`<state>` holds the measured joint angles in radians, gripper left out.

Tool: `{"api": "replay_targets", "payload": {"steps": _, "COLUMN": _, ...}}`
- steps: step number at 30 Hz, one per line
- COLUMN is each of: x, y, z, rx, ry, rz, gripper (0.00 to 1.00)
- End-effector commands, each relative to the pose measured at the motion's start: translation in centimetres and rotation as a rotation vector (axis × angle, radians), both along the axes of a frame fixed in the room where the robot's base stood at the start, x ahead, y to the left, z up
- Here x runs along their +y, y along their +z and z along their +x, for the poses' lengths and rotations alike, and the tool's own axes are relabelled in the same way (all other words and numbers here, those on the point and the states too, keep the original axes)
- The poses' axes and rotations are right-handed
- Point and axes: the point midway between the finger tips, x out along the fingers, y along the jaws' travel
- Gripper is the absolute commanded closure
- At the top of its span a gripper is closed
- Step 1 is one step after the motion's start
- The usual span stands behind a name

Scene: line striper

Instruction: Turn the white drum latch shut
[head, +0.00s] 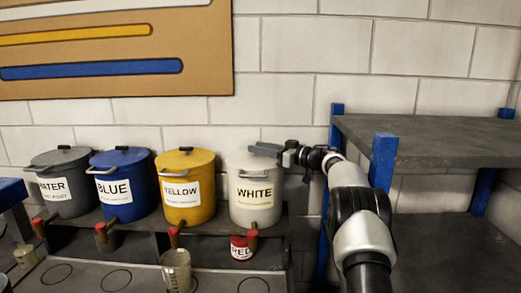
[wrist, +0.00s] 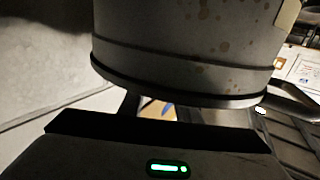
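The white drum (head: 254,204), labelled WHITE, stands upright at the right end of the row of drums in the head view. My gripper (head: 280,149) is at the right of its lid, at rim height. A grey flat piece lies over the lid there; I cannot tell whether it is the latch or part of my gripper. In the wrist view a stained drum wall (wrist: 185,45) with a dark band fills the upper middle, close to my gripper. A grey bar (wrist: 290,99) sticks out at its right side and may be the latch. My fingertips are largely hidden, so their opening is unclear.
A yellow drum (head: 186,203), a blue drum (head: 126,200) and a grey WATER drum (head: 63,192) stand to the left, with grey bars near their rims. A small RED tin (head: 241,249) sits below the white drum. A blue-posted shelf (head: 430,132) bounds my arm's right.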

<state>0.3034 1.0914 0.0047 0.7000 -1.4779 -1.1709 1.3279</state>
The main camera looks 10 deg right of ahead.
Motion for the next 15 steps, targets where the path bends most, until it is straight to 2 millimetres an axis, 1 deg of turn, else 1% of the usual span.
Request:
{"api": "replay_targets", "payload": {"steps": 8, "x": 0.0, "y": -0.1, "z": 0.0, "rx": 0.001, "ry": 0.001, "rz": 0.0, "gripper": 0.7}}
{"api": "replay_targets", "payload": {"steps": 11, "x": 0.0, "y": 0.7, "z": 0.0, "rx": -0.001, "ry": 0.001, "rz": -0.002, "gripper": 0.7}}
{"api": "replay_targets", "payload": {"steps": 15, "x": 0.0, "y": 3.0, "z": 0.0, "rx": -0.002, "ry": 0.001, "rz": -0.003, "gripper": 0.7}}
